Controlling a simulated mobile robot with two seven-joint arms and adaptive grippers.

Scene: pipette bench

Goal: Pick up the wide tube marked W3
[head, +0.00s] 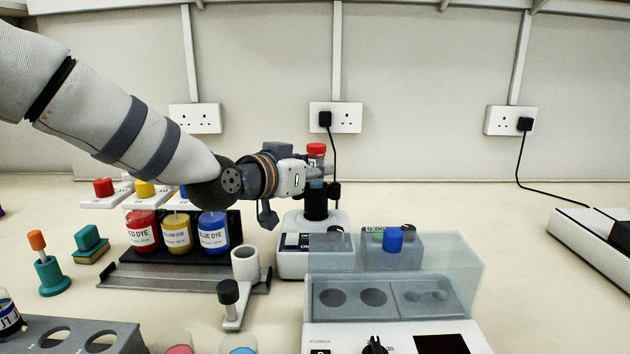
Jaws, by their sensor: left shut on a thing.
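A tube with a red cap (316,148) stands upright at the middle of the head view. Only the end of its label shows, and it reads like a 3. My left gripper (318,172) reaches in from the left and is shut on this tube just below the cap. My right gripper is not in view.
Red, yellow and blue dye bottles (213,233) stand in a dark rack under my left arm. A clear-lidded bench device (395,330) is at front right, a grey rack (70,340) at front left. A white device (590,235) is far right.

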